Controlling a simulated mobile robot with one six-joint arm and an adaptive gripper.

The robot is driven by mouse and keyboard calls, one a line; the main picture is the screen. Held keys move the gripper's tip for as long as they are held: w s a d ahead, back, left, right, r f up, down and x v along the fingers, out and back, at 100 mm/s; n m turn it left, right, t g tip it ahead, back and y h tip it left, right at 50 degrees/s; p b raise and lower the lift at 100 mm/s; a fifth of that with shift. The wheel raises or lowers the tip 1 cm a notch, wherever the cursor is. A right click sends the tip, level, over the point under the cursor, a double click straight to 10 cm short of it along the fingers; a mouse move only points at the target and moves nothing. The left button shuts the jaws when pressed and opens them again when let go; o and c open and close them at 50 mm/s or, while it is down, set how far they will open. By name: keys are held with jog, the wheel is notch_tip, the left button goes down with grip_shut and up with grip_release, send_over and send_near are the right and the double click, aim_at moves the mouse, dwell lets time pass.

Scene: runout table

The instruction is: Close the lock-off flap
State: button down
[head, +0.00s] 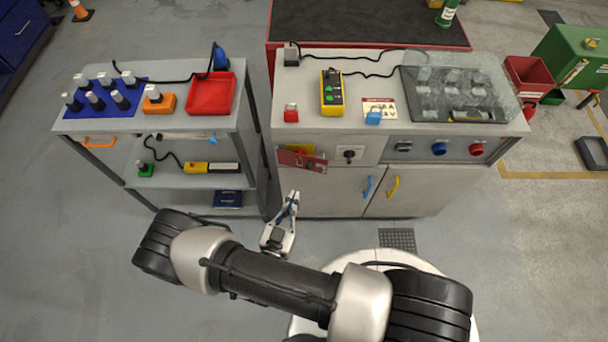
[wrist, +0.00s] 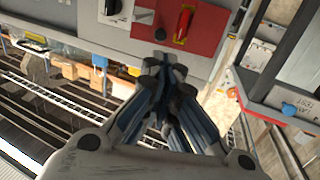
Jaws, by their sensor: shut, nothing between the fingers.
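A red flap (head: 303,162) sits on the front of the grey cabinet, in front of a yellow plate (head: 302,149) that shows above it. It looks tilted out from the cabinet front, though its exact angle is hard to tell. In the wrist view a red panel (wrist: 205,28) with a red handle (wrist: 183,22) and a dark round knob is just beyond my fingertips. My gripper (head: 294,197) is shut and empty, below the flap in the head view. In the wrist view my gripper (wrist: 165,66) has its fingertips close to the panel's edge; whether they touch is unclear.
A black rotary switch (head: 349,155) is right of the flap. Blue (head: 368,187) and yellow (head: 393,186) door handles are below. A shelf trolley (head: 180,122) stands to the left with a narrow gap. The floor in front is clear.

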jog(key=b+x, duration=0.1)
jog(key=x, duration=0.8)
jog(key=shift+w+d+b, duration=0.15)
jog(key=shift+w+b, duration=0.05)
jog(key=shift+b, duration=0.2)
